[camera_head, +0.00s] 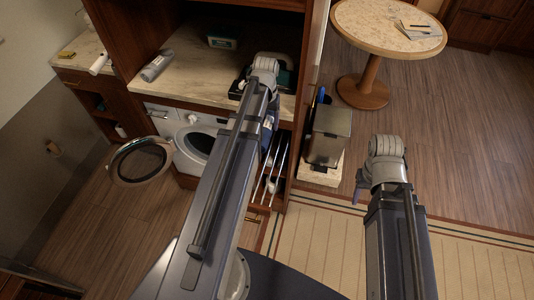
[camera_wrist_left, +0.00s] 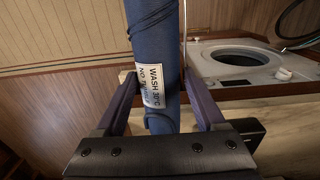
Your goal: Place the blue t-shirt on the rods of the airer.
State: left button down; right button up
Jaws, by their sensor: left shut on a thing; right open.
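The blue t-shirt (camera_wrist_left: 168,45) shows in the left wrist view as a narrow hanging bundle with a white wash label. My left gripper (camera_wrist_left: 163,95) is shut on it, one finger on each side. In the head view my left wrist is above the counter's front edge, and its arm hides most of the gripper and shirt. The airer's pale rods (camera_head: 271,172) appear just right of my left arm, below the counter; part of the airer is hidden. My right gripper (camera_head: 360,184) is open and empty, over the floor by the rug.
A washing machine (camera_head: 163,122) with its round door (camera_head: 142,161) swung open stands left of my left arm. A dark bin (camera_head: 327,136) stands right of the rods. A round table (camera_head: 380,38) is further back. Bottles and boxes lie on the counter (camera_head: 187,73).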

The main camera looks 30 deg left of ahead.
pick_arm(q)
notch_tip(320, 180, down, 13)
jog(key=b, duration=1.2)
jog(key=shift+f, duration=0.15)
notch_tip(320, 180, down, 4)
jog(key=b, duration=0.4)
grip_release()
